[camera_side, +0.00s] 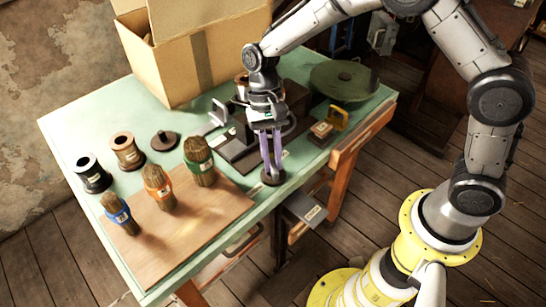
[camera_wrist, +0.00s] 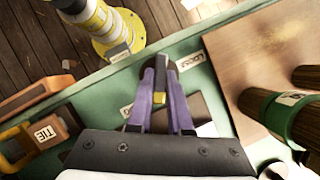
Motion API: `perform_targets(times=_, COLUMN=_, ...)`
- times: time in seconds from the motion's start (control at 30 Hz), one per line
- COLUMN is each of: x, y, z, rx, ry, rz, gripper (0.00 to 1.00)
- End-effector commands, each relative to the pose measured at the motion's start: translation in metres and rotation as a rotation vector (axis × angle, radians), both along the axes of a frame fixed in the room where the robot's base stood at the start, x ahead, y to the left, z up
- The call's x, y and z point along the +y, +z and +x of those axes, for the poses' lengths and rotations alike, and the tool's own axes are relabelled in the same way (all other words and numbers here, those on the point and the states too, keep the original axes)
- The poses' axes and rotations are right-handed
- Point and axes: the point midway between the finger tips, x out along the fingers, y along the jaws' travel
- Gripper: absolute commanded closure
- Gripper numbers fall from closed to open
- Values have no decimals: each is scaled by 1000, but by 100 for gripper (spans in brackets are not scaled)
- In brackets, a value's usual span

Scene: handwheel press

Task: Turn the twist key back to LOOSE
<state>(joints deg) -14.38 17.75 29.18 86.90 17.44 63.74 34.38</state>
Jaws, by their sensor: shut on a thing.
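My gripper (camera_side: 271,165) points down at the table's front edge, its purple fingers close together over a small dark round base (camera_side: 271,179). The wrist view shows my gripper (camera_wrist: 157,75) with its fingers shut on the twist key (camera_wrist: 160,98), of which a small yellow part shows between them. The fingers hide most of the key. A white label (camera_wrist: 192,62) that seems to read LOCK lies on one side of the fingers. Another small label (camera_wrist: 127,110) lies on the other side, its words unclear. I cannot tell the key's exact angle.
A wooden board (camera_side: 190,215) bears bundled brushes with blue, orange and green bands (camera_side: 199,160). Spools (camera_side: 93,174) stand behind it. A cardboard box (camera_side: 195,50) is at the back. A green disc (camera_side: 343,80) and a yellow-handled block labelled TIE (camera_wrist: 45,132) are also nearby.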

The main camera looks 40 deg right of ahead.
Motion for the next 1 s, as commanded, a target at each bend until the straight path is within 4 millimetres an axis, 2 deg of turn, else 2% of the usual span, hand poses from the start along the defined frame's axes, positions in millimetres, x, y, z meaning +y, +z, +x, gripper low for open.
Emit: perform_targets(times=1.0, x=6, y=1, z=1, rx=-3, ry=970, rz=-2, gripper=100)
